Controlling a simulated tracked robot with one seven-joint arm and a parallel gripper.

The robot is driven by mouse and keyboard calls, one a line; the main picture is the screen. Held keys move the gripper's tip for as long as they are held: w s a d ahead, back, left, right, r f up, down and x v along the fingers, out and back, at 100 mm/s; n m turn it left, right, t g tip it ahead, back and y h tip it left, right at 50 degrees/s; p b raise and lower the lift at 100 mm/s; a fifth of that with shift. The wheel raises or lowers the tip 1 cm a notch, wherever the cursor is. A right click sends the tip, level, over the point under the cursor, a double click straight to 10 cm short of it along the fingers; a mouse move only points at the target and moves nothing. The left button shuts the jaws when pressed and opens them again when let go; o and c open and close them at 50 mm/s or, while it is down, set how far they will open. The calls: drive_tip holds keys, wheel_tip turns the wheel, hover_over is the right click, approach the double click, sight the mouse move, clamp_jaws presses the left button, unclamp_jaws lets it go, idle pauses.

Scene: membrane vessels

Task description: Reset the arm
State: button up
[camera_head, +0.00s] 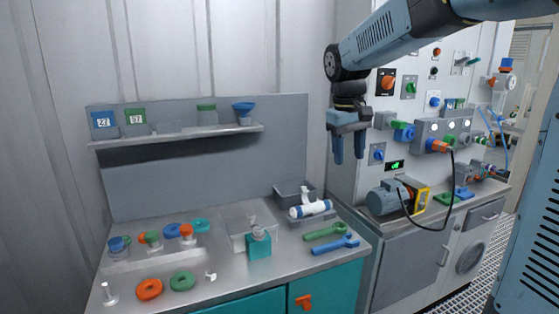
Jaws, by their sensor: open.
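My gripper (349,149) hangs from my blue arm in the upper right middle of the head view. Its two blue fingers point down and stand apart, with nothing visible between them. My arm reaches in from the upper right corner, bent downward at the wrist.
A shelf (180,137) is behind. A motor (388,198) and control panel (440,133) stand right of my gripper.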

drive_tip(key=s+d+f+m+t, duration=0.1)
drive_tip(key=s+d, duration=0.1)
drive_tip(key=s, duration=0.5)
drive_tip(key=s+d+f+m+t+y, duration=0.1)
drive_tip(key=s+d+t, duration=0.1)
drive_tip(key=s, duration=0.6)
drive_tip(key=s+d+f+m+t, duration=0.1)
drive_tip(key=s+d+f, duration=0.1)
drive_tip(key=s, duration=0.5)
drive_tip(key=shift+s+d+m+t, duration=0.25)
drive_tip(key=shift+d+m+t, duration=0.05)
drive_tip(key=shift+d+m, duration=0.1)
